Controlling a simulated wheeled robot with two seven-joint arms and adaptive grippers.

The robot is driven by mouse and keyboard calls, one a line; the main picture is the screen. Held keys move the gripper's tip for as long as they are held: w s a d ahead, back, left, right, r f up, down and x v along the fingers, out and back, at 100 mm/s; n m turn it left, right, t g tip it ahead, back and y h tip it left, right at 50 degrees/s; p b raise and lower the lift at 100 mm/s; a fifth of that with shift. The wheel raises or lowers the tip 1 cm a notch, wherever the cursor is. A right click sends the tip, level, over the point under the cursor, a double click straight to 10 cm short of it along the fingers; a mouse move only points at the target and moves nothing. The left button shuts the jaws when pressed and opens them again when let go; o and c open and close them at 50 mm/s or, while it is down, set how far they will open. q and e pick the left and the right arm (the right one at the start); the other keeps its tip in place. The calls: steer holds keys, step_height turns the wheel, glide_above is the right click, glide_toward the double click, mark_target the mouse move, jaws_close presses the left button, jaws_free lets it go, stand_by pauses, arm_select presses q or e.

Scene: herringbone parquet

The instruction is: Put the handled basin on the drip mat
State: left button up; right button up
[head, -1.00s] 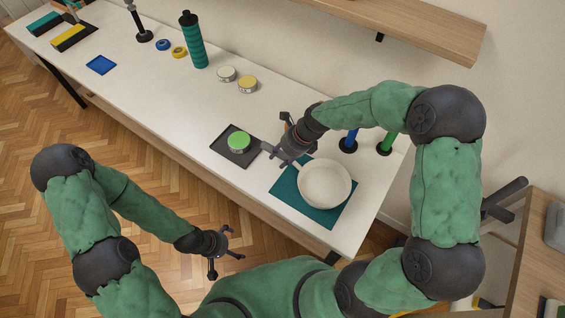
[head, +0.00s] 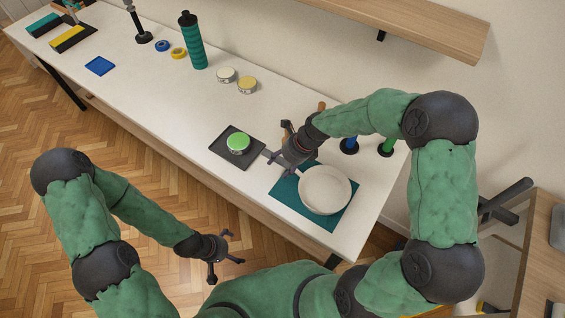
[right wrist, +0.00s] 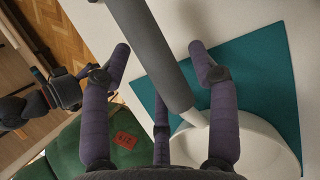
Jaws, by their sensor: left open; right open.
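The handled basin is a white round bowl (head: 325,190) with a grey handle. It rests on the teal drip mat (head: 333,220) near the table's right end. My right gripper (head: 283,165) is open at the handle, left of the bowl. In the right wrist view the grey handle (right wrist: 150,50) runs between the spread fingers (right wrist: 161,50), with the bowl (right wrist: 250,150) over the mat (right wrist: 270,70). I cannot tell whether a finger touches the handle. My left gripper (head: 215,268) is open and empty, off the table's front edge.
A dark tray (head: 222,152) with a green-topped tin (head: 238,142) lies just left of the handle. Blue (head: 349,146) and green (head: 388,147) upright things stand behind the mat. Tins and a teal bottle (head: 193,42) stand farther left. The table's front middle is clear.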

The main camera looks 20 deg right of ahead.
arm_select(q)
step_height(320, 180, up, 4)
steer(key=p, duration=0.3)
steer(key=shift+f+p, duration=0.15)
steer(key=shift+p, duration=0.2)
arm_select(e)
steer(key=v, duration=1.2)
